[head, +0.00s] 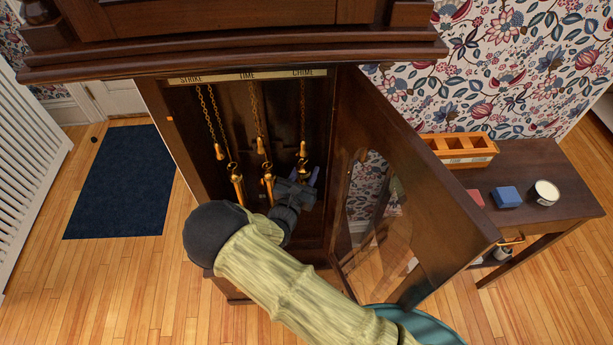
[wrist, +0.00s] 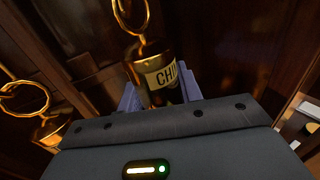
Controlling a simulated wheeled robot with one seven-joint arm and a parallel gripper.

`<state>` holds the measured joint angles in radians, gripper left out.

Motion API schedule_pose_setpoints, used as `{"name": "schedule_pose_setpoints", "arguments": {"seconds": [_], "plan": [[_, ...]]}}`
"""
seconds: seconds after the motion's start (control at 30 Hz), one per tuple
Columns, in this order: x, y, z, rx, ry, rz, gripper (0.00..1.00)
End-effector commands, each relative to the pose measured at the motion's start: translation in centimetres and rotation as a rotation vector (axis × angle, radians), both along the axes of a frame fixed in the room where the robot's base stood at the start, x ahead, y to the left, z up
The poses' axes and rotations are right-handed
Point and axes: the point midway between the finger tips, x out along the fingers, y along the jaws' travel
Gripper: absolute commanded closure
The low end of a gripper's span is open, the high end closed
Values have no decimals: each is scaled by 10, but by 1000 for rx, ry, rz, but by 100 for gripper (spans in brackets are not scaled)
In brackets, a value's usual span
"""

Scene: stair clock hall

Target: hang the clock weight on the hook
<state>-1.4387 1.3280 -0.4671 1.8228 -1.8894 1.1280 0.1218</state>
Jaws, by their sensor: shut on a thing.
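The chime chain (head: 302,100) hangs above, with a brass end piece (head: 303,148) close over the weight. I cannot tell whether the ring is on a hook.
Two brass weights hang to the left, under "STRIKE" (head: 238,184) and "TIME" (head: 268,181). The case's glazed door (head: 440,215) stands open on the right, close to my arm.

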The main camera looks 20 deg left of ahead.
Motion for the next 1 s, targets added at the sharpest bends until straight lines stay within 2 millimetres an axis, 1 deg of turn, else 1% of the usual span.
{"name": "schedule_pose_setpoints", "arguments": {"seconds": [0.03,0.17,0.5,1.0], "plan": [[3,2,3,5,-11,0,100],[6,4,2,5,-11,1,100],[14,10,-4,4,-11,4,100],[16,12,-6,4,-11,4,100]]}}
